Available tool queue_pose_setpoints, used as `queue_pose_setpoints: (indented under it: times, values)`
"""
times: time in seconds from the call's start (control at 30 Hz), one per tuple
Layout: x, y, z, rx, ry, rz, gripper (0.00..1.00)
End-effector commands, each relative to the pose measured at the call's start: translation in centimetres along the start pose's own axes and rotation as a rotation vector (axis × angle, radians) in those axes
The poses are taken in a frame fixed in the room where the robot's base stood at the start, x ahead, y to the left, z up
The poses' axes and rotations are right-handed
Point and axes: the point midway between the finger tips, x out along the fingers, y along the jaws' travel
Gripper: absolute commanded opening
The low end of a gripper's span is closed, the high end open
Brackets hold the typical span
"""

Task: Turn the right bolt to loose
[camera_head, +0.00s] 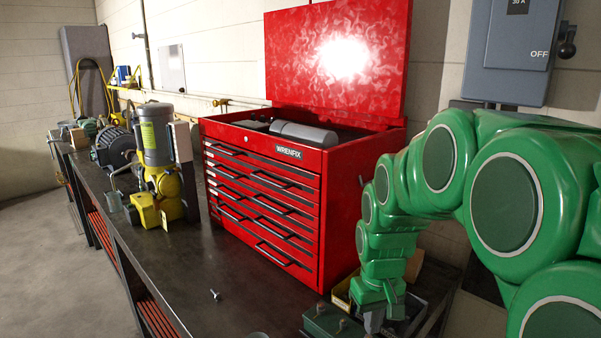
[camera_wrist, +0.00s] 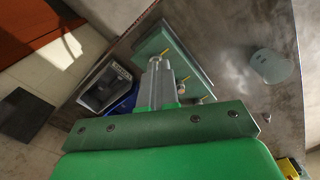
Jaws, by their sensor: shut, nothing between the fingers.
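A grey-green block (camera_head: 328,322) sits at the near end of the bench, with small bolts standing on its top. In the wrist view the block (camera_wrist: 190,50) shows pale green, with a brass-coloured bolt (camera_wrist: 165,52) near the fingertips and another (camera_wrist: 186,79) close beside the fingers. A further brass bolt end (camera_wrist: 207,97) shows lower right. My gripper (camera_head: 373,326) points down at the block's right side in the head view. In the wrist view its fingers (camera_wrist: 160,63) are together, with nothing held. I cannot tell whether they touch a bolt or how each bolt is turned.
A red tool chest (camera_head: 262,200) stands behind the block, lid up. A loose bolt (camera_head: 215,294) lies on the dark bench (camera_head: 180,265). A yellow-and-grey motor unit (camera_head: 157,150) stands left. The bench front is mostly clear.

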Motion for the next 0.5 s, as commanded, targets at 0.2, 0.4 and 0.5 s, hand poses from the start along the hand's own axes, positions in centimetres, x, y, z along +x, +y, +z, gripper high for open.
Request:
queue_pose_setpoints:
  times: [0.2,0.4,0.5]
  values:
    - [2.3,0.0,0.1,0.000,-0.005,-0.001,0.00]
    - [4.5,0.0,0.0,0.000,-0.002,-0.001,0.00]
    - [5.2,0.0,0.0,0.000,-0.002,-0.001,0.00]
